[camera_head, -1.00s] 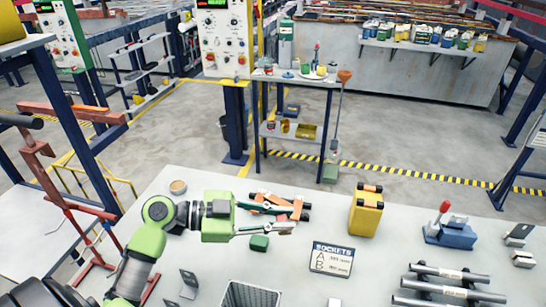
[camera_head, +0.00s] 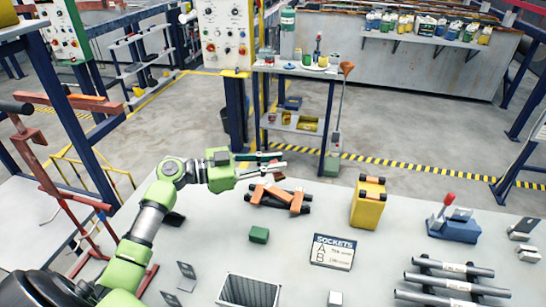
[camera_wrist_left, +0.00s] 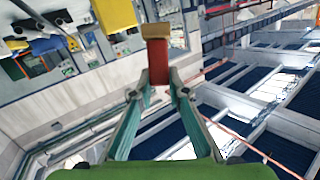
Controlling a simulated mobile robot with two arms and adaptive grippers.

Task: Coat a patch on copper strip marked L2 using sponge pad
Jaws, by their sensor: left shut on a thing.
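My left gripper (camera_head: 280,168) is raised above the far edge of the grey table (camera_head: 210,235). In the left wrist view its fingers (camera_wrist_left: 160,85) are shut on a small red block with a tan end (camera_wrist_left: 158,66), which looks like the sponge pad. The tan end points away from the fingers. In the head view the held piece is small and mostly lost against the fingertips. No strip marked L2 can be made out. My right gripper is not in view.
Orange bars with black ends (camera_head: 280,198) lie on the table below the gripper. A green block (camera_head: 258,235), a yellow case (camera_head: 368,205), a SOCKETS sign (camera_head: 333,251) and a grey bin (camera_head: 248,291) stand nearby. A red frame (camera_head: 45,175) stands left.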

